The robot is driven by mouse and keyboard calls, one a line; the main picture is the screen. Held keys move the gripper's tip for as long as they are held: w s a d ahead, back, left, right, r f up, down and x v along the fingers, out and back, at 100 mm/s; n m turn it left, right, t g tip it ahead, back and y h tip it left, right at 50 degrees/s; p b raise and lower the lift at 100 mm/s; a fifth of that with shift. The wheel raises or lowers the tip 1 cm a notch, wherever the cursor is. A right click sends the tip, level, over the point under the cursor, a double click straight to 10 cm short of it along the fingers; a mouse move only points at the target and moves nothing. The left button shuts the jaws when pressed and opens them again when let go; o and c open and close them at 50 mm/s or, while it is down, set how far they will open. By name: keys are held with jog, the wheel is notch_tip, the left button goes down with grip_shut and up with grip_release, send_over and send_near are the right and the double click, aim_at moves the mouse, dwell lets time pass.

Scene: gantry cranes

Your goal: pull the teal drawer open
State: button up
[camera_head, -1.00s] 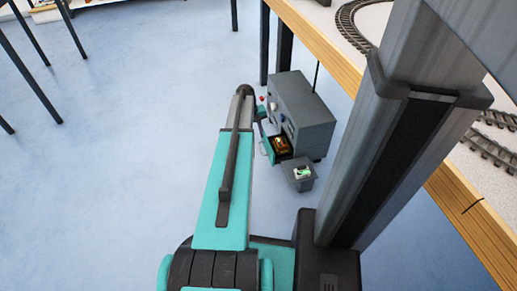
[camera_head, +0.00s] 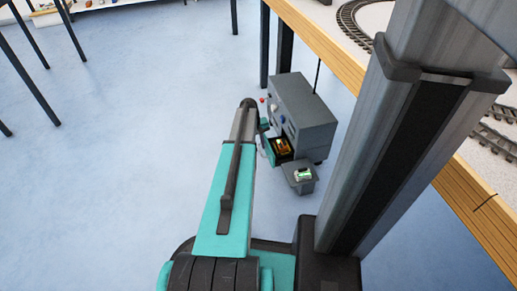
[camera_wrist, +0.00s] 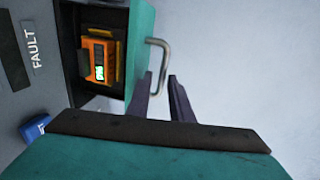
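The teal drawer (camera_head: 268,151) juts out from the grey cabinet (camera_head: 304,105), partly open. An orange device (camera_head: 283,146) with a green display lies inside. In the wrist view the teal drawer front (camera_wrist: 141,50) is at upper middle, with a bent metal handle (camera_wrist: 164,60) on its outer face. My gripper (camera_wrist: 161,77) is at the handle's lower end. Its two dark fingers are apart, and the handle's end shows by the left finger. I cannot tell whether they touch.
A small grey box with a green-lit screen (camera_head: 303,175) stands out from the cabinet's near side. A wooden-edged table (camera_head: 335,55) with model track runs behind the cabinet. A blue knob (camera_wrist: 35,127) and a FAULT label are on the cabinet face.

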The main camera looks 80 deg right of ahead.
grip_shut()
dwell(1.2)
